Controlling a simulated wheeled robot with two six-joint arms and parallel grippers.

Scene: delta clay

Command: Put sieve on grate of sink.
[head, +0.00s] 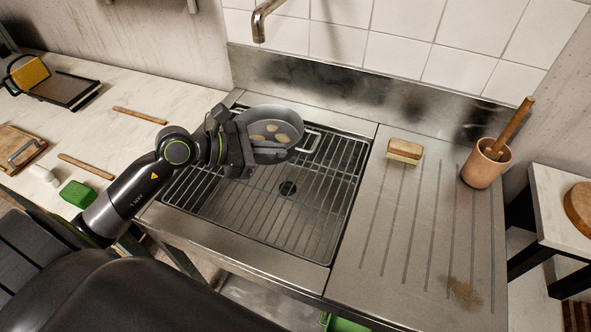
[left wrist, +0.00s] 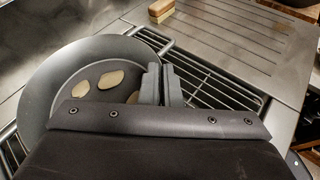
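The sieve is a round grey pan-like bowl (head: 262,155) with a wire handle at its right side and several flat tan pieces inside. It is over the back part of the grate (head: 290,225) in the sink; I cannot tell whether it touches the bars. My left gripper (head: 243,150) is at the near left of the sieve. In the left wrist view its fingers (left wrist: 163,85) are close together at the wall of the sieve (left wrist: 65,75), with the rim between them. The grate (left wrist: 205,85) shows beyond them. My right gripper is not in view.
A tap (head: 262,22) hangs above the sink's back. On the drainboard (head: 400,250) to the right are a brush (head: 405,151) and a clay pot (head: 482,168) with a wooden handle. A green sponge (head: 77,194) lies on the left counter. The grate's front is clear.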

